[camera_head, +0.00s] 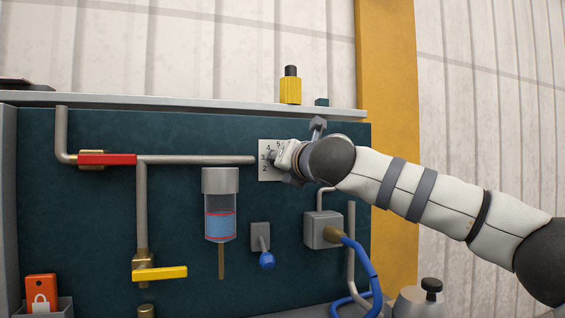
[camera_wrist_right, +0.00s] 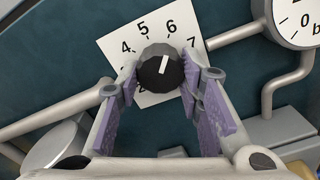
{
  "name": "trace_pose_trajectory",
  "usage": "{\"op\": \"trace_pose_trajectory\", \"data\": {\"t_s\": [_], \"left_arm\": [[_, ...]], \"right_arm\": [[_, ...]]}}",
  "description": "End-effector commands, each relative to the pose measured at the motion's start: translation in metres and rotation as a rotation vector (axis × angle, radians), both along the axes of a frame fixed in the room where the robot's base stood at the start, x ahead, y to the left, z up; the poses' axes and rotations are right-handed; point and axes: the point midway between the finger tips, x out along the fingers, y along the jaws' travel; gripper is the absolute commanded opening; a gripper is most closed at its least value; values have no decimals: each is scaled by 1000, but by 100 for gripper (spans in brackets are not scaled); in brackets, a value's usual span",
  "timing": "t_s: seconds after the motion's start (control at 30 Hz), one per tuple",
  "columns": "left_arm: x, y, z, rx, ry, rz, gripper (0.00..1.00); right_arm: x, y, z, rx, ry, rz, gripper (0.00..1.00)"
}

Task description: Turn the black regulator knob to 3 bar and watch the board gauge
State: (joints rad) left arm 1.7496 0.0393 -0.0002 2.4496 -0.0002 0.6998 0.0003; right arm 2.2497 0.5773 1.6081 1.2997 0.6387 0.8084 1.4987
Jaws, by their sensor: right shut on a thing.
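The black regulator knob (camera_wrist_right: 157,80) sits on a white number plate (camera_wrist_right: 113,45) in the right wrist view. In the head view my right gripper (camera_head: 284,157) is at the plate (camera_head: 264,174) and covers the knob. The board gauge (camera_wrist_right: 297,22) is cut off at the top right of the wrist view; a 0 shows, but no needle. My arm hides it in the head view. My left gripper is out of view.
On the dark teal board (camera_head: 90,220) are a red-handled valve (camera_head: 107,159), a yellow-handled valve (camera_head: 160,273), a filter bowl (camera_head: 220,205) and a blue-knobbed lever (camera_head: 267,261). A grey box (camera_head: 322,231) with a blue hose (camera_head: 362,262) sits below my right arm.

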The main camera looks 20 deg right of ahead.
Motion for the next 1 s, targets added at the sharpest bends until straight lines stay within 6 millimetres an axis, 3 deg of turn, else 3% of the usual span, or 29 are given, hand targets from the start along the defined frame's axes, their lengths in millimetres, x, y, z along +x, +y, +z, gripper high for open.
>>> {"op": "trace_pose_trajectory", "data": {"t_s": [0.27,0.6,1.0], "left_arm": [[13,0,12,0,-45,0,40],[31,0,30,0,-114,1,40],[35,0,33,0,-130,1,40]], "right_arm": [[-3,-1,6,-140,-10,-3,6],[-3,-1,5,-454,-20,-3,6],[0,-3,0,-834,-27,-1,6]]}}
